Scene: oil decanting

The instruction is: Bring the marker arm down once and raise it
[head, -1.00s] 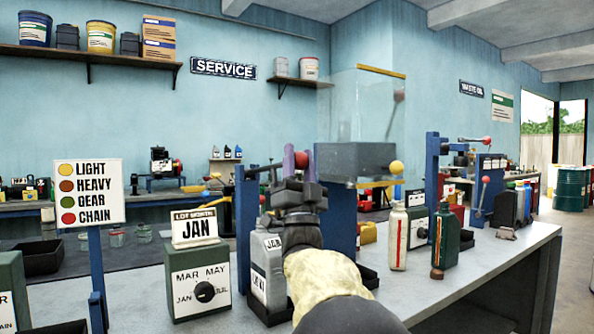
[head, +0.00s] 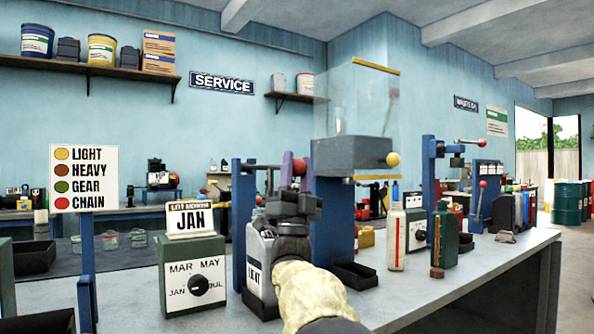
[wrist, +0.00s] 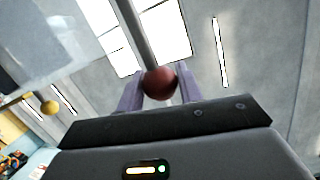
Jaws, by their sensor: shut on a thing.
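My gripper (head: 293,168) is shut on the red ball knob (wrist: 159,83) of the marker arm. In the wrist view, the two purple-grey fingers stand on either side of the knob, and the arm's grey rod (wrist: 135,30) runs up from it. A grey bottle (head: 257,285) with a white "LIGHT" label stands upright at the stand, left of my wrist. My gripper hides part of its top. I cannot tell whether the marker touches it.
A lot month box (head: 178,290) with a "JAN" card stands left of the bottle. A clear tank on a grey base (head: 345,157) with a yellow knob is close behind my gripper. A white bottle (head: 397,240) and green bottle (head: 445,240) stand right. The bench's front right is clear.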

